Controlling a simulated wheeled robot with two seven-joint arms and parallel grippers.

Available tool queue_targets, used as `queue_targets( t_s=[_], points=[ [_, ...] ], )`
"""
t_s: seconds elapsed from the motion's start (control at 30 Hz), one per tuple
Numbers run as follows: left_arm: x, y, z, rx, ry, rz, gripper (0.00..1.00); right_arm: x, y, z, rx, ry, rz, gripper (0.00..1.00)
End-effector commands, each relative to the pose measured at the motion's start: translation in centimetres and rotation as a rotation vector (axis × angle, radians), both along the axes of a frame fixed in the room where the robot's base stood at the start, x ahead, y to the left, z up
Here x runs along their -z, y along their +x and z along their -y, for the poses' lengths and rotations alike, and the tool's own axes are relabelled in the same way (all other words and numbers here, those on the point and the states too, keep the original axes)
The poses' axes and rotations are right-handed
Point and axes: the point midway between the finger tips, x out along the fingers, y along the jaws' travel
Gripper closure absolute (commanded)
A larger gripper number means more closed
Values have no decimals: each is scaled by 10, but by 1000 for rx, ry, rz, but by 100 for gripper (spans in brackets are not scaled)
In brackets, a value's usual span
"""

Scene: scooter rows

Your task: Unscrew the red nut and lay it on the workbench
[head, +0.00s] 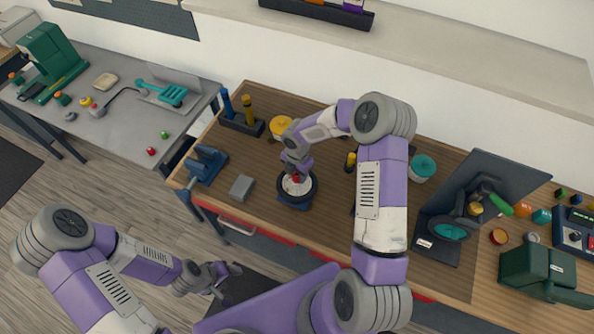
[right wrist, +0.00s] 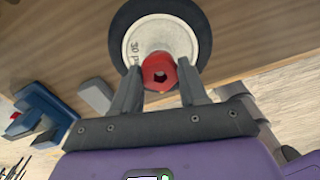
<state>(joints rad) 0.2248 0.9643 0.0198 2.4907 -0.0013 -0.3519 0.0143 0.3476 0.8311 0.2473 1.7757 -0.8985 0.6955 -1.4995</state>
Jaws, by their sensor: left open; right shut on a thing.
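The red nut (right wrist: 159,72) sits at the centre of a wheel (right wrist: 205,42) with a pale hub and a dark tyre. My right gripper (right wrist: 160,84) is shut on the nut, one finger on each side of it. In the head view the wheel (head: 312,187) stands on a blue base on the workbench (head: 262,222), and the nut (head: 296,179) shows as a small red spot under my right gripper (head: 297,172). My left gripper (head: 228,279) is open and empty, in front of the workbench over the floor.
A grey block (head: 241,188) and a blue vise (head: 206,164) are left of the wheel. A yellow-topped jar (head: 281,127) and a tool holder (head: 242,124) stand behind it. A dark display stand (head: 497,190) is at right. Bare wood lies in front of the wheel.

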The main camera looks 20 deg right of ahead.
Motion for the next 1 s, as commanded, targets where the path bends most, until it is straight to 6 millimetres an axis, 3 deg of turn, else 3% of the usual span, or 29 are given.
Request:
queue_targets(
  t_s=[0.3, 0.33, 0.5, 0.83, 1.0],
  points=[
    [-1, 0, 0, 0, 0, 0, 42, 1, 0, 0, -47, -1, -1, 86],
    [-1, 0, 0, 0, 0, 0, 42, 1, 0, 0, -46, -1, -1, 54],
    [-1, 0, 0, 0, 0, 0, 42, 1, 0, 0, -45, 0, -1, 28],
    [-1, 0, 0, 0, 0, 0, 42, -3, 0, 0, -43, -1, 0, 27],
    [2, 0, 0, 0, 0, 0, 42, -25, 1, 0, -43, -2, 3, 27]
  ],
)
